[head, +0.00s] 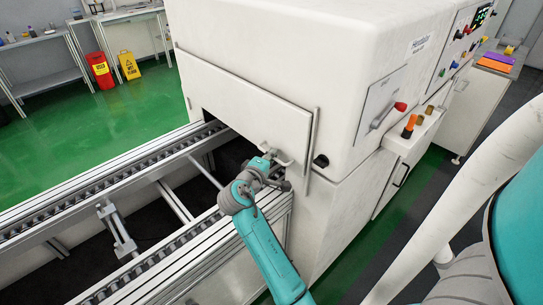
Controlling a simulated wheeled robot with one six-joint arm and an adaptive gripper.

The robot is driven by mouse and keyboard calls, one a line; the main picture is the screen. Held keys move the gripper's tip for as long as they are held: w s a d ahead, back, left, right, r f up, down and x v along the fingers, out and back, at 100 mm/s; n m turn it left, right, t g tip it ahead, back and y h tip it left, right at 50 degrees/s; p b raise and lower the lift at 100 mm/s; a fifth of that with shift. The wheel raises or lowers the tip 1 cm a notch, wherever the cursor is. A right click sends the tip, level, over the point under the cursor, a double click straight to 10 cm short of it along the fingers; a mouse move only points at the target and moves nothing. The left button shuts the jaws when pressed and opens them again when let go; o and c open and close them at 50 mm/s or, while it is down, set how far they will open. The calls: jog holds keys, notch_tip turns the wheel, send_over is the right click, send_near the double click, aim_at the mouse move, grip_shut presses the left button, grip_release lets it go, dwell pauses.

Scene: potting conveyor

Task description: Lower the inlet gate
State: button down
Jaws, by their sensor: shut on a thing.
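The inlet gate (240,100) is a flat white panel on the front of the big white machine. It hangs between side rails above the dark inlet opening (226,146), so the inlet stands open under its lower edge. My gripper (277,158) is at the lower right corner of the gate and is shut on the gate's small grey handle (268,148). The fingers are small in this view and partly hidden by my wrist.
A roller conveyor (105,178) with metal rails leads into the inlet. A crossways bracket (117,228) stands between its rails. A control panel (468,40) and a lever with a red knob (400,106) are on the machine's right side. Green floor lies left of the conveyor.

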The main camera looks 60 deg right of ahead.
aim_at(272, 191)
notch_tip(272, 191, down, 12)
jog(key=shift+f, duration=0.1)
jog(key=shift+s+a+f, duration=0.15)
jog(key=shift+s+f, duration=0.05)
jog(key=shift+f, duration=0.3)
jog(key=c, duration=1.2)
grip_release()
jog(key=shift+w+f, duration=0.1)
jog(key=shift+f, duration=0.05)
jog(key=shift+c, duration=0.2)
